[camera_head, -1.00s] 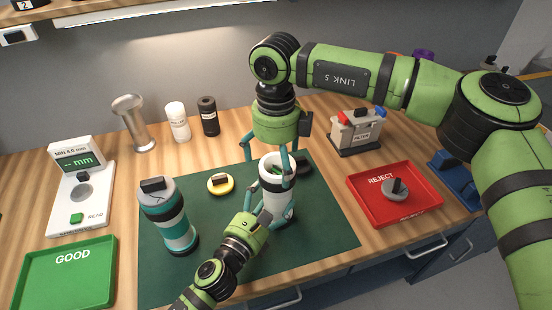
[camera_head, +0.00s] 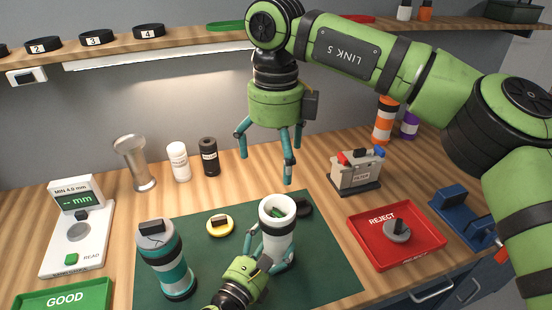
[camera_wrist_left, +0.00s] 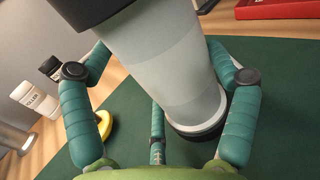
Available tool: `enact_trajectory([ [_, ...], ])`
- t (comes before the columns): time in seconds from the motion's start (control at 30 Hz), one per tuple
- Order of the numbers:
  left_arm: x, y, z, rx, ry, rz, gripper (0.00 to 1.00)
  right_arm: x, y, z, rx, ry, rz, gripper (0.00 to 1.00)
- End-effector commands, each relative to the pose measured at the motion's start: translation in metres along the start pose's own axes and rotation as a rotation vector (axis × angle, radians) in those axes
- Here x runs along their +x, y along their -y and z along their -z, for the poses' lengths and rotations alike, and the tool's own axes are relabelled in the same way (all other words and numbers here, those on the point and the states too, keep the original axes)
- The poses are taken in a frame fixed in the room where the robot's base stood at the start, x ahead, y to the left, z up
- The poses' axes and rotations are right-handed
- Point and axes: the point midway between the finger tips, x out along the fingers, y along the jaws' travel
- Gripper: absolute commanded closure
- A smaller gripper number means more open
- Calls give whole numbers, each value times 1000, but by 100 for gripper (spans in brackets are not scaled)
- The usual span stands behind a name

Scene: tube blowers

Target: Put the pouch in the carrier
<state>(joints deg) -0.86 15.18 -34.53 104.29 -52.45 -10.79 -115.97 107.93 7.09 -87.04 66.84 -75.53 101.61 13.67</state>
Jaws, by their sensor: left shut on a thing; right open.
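The carrier (camera_head: 275,235) is an open-topped white tube standing upright on the green mat (camera_head: 330,270). A small green item, seemingly the pouch (camera_head: 278,212), shows inside its mouth; most of it is hidden by the wall. My left gripper (camera_head: 268,250) is shut around the carrier's body. The left wrist view shows its teal fingers on both sides of the pale carrier (camera_wrist_left: 170,70). My right gripper (camera_head: 272,165) hangs above the carrier, open and empty, fingers spread and clear of the rim.
A capped teal-and-grey carrier (camera_head: 167,262) stands left on the mat. A yellow ring (camera_head: 219,226) and a black ring (camera_head: 304,209) lie near. The red REJECT tray (camera_head: 425,248) is right, the green GOOD tray (camera_head: 90,295) left. A shelf (camera_head: 180,40) runs overhead.

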Motion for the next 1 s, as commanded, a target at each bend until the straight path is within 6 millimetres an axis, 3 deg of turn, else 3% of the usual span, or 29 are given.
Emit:
enact_trajectory([
  [0.2, -1, 1, 3, -1, -5, 1, 55, 1, 0, 0, 0, 0, 0, 0],
  [0.23, -1, 1, 3, -1, -5, 1, 9, 1, 0, 0, 0, 0, 0, 0],
  [0.27, -1, 1, 3, -1, -5, 1, 0, 1, 0, 0, 0, 0, 0, 0],
  [0.73, -6, 0, 2, -1, -3, 0, 0, 1, 0, 0, 0, 0, 0, 0],
  [1.0, -56, 1, 2, -2, -7, 1, 0, 1, 0, 0, 0, 0, 0, 0],
])
